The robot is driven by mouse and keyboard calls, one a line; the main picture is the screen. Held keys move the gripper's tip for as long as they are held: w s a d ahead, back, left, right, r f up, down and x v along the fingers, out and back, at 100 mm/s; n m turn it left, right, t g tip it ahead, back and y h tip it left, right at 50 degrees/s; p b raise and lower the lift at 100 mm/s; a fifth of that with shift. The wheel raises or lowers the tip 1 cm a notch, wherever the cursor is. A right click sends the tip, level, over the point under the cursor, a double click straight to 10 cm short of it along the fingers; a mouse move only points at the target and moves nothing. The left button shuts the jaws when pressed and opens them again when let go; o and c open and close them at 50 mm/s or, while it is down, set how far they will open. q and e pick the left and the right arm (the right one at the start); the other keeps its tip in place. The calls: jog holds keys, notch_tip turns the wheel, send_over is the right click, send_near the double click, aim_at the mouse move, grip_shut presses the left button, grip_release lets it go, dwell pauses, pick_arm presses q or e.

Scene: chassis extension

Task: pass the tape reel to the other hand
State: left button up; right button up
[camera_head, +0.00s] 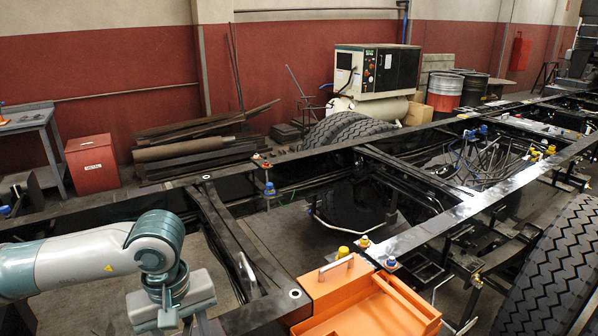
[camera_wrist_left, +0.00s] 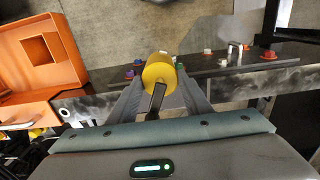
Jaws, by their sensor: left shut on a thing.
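The yellow tape reel (camera_wrist_left: 158,69) shows in the left wrist view, between the two grey fingers of my left gripper (camera_wrist_left: 160,86). The gripper is shut on it, and the reel is held above the chassis rail. A dark narrow piece runs from the reel back toward the palm; I cannot tell what it is. In the head view my left arm comes in from the left, and its wrist points down at the bottom edge. The fingers and the reel are cut off there. My right gripper is in neither view.
An open orange box (camera_head: 370,305) sits on the chassis rail (camera_head: 440,232) right of my left wrist; it also shows in the left wrist view (camera_wrist_left: 75,60). Small bolts and caps stand on the rails. A big tyre (camera_head: 550,275) is at the right. Open gaps lie between the beams.

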pick_arm(q)
jog(key=f+m, duration=0.1)
jog(key=m, duration=0.1)
jog(key=s+f+m, duration=0.1)
jog(key=m, duration=0.1)
jog(key=s+f+m, duration=0.1)
jog(key=m, duration=0.1)
jog(key=shift+a+b, duration=0.15)
jog(key=shift+b, duration=0.15)
jog(key=shift+w, duration=0.1)
jog(key=w+d+r+m, duration=0.4)
jog(key=d+r, duration=0.1)
jog(key=d, duration=0.3)
jog(key=w+d+r+m, duration=0.4)
jog(key=w+d+r, duration=0.1)
jog(key=d, duration=0.4)
jog(key=shift+w+d, duration=0.1)
